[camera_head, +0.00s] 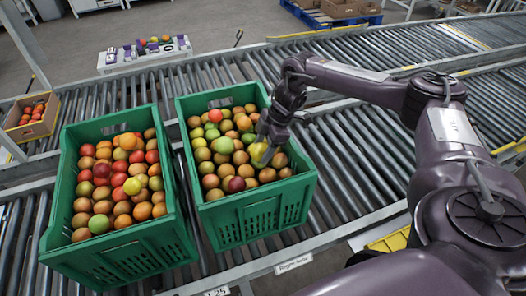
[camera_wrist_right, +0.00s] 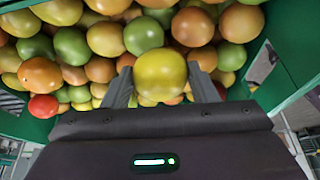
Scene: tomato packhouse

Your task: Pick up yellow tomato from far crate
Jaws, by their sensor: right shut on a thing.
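My right gripper (camera_head: 268,143) reaches down over the right-hand green crate (camera_head: 250,216) in the head view. It is shut on a yellow tomato (camera_head: 260,154). In the right wrist view the yellow tomato (camera_wrist_right: 160,75) sits between the two grey fingers (camera_wrist_right: 160,88), in front of the other tomatoes. That crate is filled with orange, brown, green and a few red tomatoes. A second green crate (camera_head: 120,262) stands to the left, full of mostly red and orange tomatoes, with a yellow one (camera_head: 132,186) on top. My left gripper is not in view.
Both crates stand on a roller conveyor (camera_head: 350,165). A small cardboard box (camera_head: 30,130) with red tomatoes is at the far left. A white tray (camera_head: 145,60) with colourful items lies behind the conveyor. A blue pallet (camera_head: 330,20) with boxes is at the back.

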